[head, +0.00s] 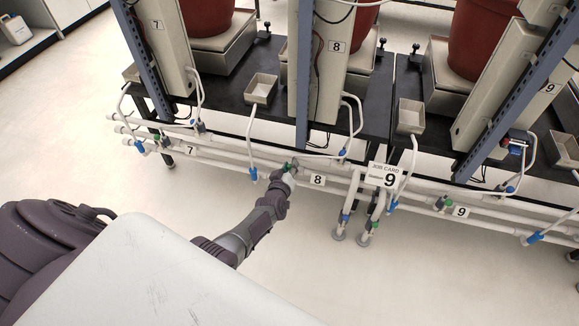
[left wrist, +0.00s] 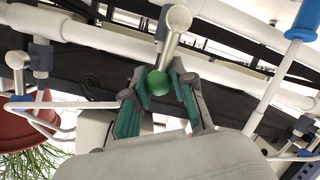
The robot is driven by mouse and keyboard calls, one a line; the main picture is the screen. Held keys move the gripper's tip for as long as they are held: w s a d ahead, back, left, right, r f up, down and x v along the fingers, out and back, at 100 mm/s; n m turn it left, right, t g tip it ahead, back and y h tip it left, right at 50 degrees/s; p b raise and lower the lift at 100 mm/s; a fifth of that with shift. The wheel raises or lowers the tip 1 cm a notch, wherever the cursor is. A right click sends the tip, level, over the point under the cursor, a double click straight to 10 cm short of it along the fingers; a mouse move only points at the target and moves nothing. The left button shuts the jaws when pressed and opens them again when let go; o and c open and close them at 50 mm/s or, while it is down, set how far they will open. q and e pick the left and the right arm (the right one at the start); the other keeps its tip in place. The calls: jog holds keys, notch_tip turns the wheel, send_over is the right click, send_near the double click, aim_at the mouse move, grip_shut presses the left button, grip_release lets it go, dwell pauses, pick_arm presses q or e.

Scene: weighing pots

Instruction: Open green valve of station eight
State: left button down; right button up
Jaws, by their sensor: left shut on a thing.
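The green valve (head: 287,166) of station eight sits on the white pipe just left of the pipe label 8 (head: 317,180). In the left wrist view its round green knob (left wrist: 158,82) is at the end of a pale cylindrical stem. My left gripper (head: 289,175) reaches up to the pipe and is shut on this valve. In the left wrist view its green-padded fingers (left wrist: 158,97) stand on both sides of the knob. In the head view the gripper hides part of the valve. My right gripper is not in view.
A blue valve (head: 254,174) hangs left of my gripper, and another blue one (head: 343,153) is to its right. Red pots (head: 485,40) stand behind on scales. The floor in front is clear.

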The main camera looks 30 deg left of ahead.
pick_arm(q)
jog(key=shift+d+f, duration=0.15)
jog(key=shift+d, duration=0.3)
jog(key=c, duration=1)
grip_release()
jog(key=shift+a, duration=0.1)
jog(key=shift+v, duration=6.05)
jog(key=shift+w, duration=0.1)
